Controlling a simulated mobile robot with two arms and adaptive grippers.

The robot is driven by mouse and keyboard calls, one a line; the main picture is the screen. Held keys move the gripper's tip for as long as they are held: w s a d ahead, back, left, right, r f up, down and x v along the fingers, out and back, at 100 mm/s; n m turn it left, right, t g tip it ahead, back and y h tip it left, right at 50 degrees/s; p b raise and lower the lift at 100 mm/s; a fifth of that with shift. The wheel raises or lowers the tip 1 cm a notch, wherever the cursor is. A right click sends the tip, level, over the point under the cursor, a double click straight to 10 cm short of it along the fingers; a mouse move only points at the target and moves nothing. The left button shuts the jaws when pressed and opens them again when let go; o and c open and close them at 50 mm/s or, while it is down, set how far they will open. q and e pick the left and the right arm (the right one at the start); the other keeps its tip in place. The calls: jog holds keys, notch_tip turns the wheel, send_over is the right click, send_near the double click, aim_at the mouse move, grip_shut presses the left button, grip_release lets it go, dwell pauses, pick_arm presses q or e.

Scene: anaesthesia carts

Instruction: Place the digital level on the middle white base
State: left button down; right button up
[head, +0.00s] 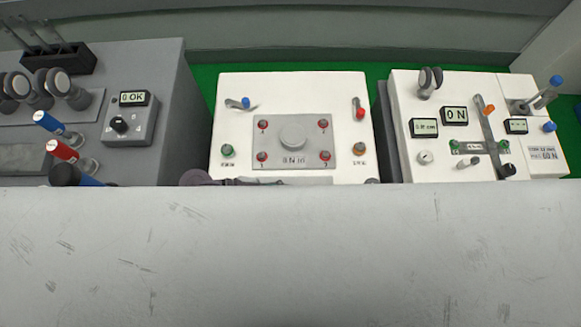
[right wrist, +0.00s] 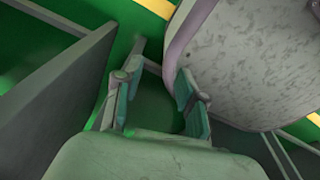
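The middle white base (head: 231,108) is the white box in the centre of the head view, with a grey plate (head: 293,159) and round knob (head: 293,136) on top. A grey unit (head: 131,134) with a small display reading "0 OK" and a black knob sits on the grey cart at left; I cannot tell whether this is the digital level. My right gripper (right wrist: 157,92) is open and empty in the right wrist view, its teal pads apart above green floor. My left gripper is not in view.
The grey cart (head: 166,80) at left carries blue and red handles. A white cart (head: 405,88) with displays and levers stands at right. A scuffed pale surface (head: 290,250) fills the head view's foreground. In the right wrist view, a scuffed pale body (right wrist: 245,60) is close beside the gripper.

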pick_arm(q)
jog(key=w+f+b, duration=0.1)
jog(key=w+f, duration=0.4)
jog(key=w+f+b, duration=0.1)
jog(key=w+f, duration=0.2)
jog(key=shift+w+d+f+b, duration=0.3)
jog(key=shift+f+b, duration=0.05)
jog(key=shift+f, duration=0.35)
pick_arm(e)
jog(key=s+f, duration=0.2)
jog(key=f, duration=0.1)
jog(key=shift+f, duration=0.15)
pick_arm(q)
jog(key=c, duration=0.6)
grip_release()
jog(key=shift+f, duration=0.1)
